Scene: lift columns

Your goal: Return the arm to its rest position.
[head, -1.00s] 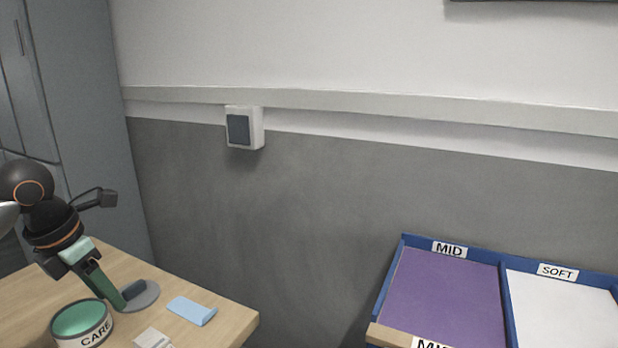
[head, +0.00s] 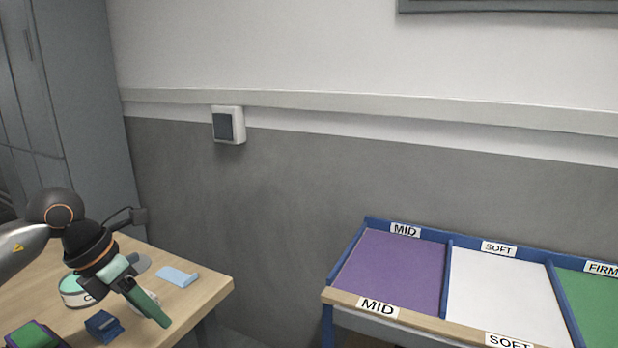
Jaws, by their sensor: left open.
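My left arm comes in from the left edge in the head view. Its gripper (head: 148,305) is tilted down to the right over the wooden table (head: 205,290), with its green fingers open and nothing seen between them. The gripper partly covers a round tin with a green top (head: 76,291), whose label is mostly hidden. My right gripper is not in view.
On the table are a light blue piece (head: 177,276), a dark blue block (head: 103,326) and a green and purple item (head: 35,335). A blue-edged sorting tray (head: 448,275) with MID, SOFT and FIRM sections stands at right. A gap separates them.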

